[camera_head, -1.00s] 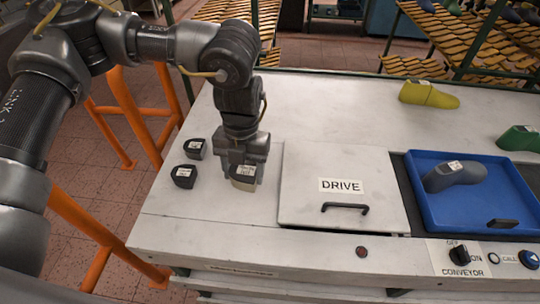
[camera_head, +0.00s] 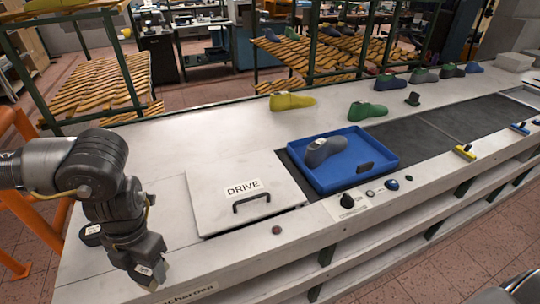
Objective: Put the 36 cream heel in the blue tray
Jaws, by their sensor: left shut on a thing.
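My left gripper (camera_head: 148,272) is at the table's near left corner, pointing down and shut on the small cream heel (camera_head: 143,270). Only the heel's pale labelled top shows between the fingers; I cannot read its number or tell whether it touches the table. The blue tray (camera_head: 391,157) lies to the right, beyond the DRIVE panel. A grey shoe last (camera_head: 325,150) and a small dark block (camera_head: 365,168) are in the tray. My right gripper is not in view.
The DRIVE panel (camera_head: 215,200) with its black handle (camera_head: 252,203) lies between gripper and tray. A dark heel (camera_head: 92,231) shows beside my left arm. Yellow (camera_head: 291,101) and green (camera_head: 368,110) lasts stand behind the tray. A control knob (camera_head: 347,200) is on the front edge.

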